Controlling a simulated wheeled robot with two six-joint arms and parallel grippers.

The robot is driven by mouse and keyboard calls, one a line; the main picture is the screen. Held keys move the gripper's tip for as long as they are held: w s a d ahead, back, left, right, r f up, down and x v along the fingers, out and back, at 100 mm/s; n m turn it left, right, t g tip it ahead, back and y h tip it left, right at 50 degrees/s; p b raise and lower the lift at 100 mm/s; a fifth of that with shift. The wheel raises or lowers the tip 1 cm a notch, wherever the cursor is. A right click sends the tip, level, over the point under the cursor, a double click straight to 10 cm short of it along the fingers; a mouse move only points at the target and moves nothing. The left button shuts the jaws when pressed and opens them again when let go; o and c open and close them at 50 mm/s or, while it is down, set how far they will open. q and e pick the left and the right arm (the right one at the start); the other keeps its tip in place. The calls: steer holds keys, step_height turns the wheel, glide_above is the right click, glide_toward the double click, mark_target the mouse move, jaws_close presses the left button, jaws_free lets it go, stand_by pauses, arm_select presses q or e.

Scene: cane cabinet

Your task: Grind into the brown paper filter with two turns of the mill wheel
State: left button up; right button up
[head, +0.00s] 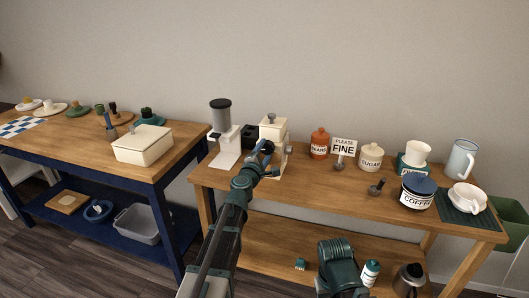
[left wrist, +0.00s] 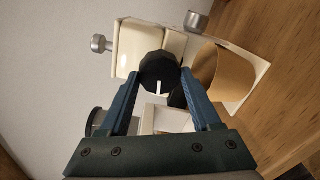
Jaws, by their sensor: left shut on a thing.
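The cream mill (head: 273,130) stands at the left part of the right wooden table. In the left wrist view its cream body (left wrist: 140,45) carries a round black wheel (left wrist: 158,72) with a white mark. My left gripper (head: 263,148) is at the front of the mill. In the left wrist view its blue fingers (left wrist: 158,84) are shut on the black wheel, one on each side. The brown paper filter (left wrist: 213,68) sits in a cream holder beside the wheel; I cannot make it out in the head view.
A white machine with a dark-lidded hopper (head: 221,118) stands left of the mill. To the right are a red jar (head: 320,144), a FINE sign (head: 343,146), a sugar jar (head: 371,157) and a coffee jar (head: 417,191). The table's front middle is clear.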

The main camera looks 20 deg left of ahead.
arm_select(q)
steer(key=m, duration=0.4)
steer(key=shift+m, duration=0.3)
steer(key=shift+r+m, duration=0.1)
steer(key=shift+m, duration=1.4)
steer(key=o, duration=1.4)
steer(key=shift+s, duration=0.1)
steer(key=s, duration=1.3)
steer(key=shift+s+a, duration=0.3)
steer(key=shift+s, duration=0.05)
